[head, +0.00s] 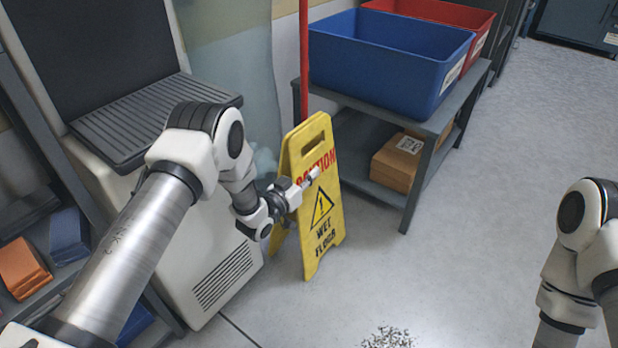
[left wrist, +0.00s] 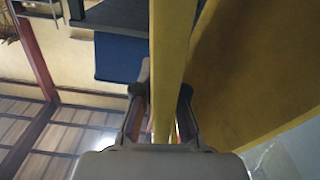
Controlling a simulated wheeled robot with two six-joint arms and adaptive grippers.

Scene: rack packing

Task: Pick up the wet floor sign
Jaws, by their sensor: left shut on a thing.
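The yellow wet floor sign (head: 322,215) stands upright on the floor in the middle of the head view, beside a grey-white machine. It has a handle slot near its top, a warning triangle and black "WET FLOOR" lettering. My left gripper (head: 308,182) is at the sign's upper left edge, overlapping the "CAUTION" lettering. In the left wrist view, the left gripper (left wrist: 161,112) has one finger on each side of the sign's yellow panel (left wrist: 172,60) and is shut on it. My right arm shows at the right edge of the head view, but its gripper is outside the frame.
A grey shelf table (head: 445,118) right of the sign carries a blue bin (head: 385,65) and a red bin (head: 440,12). A cardboard box (head: 397,165) sits on its lower shelf. A red pole (head: 304,60) stands behind the sign. Dark debris (head: 388,338) lies on the otherwise clear floor.

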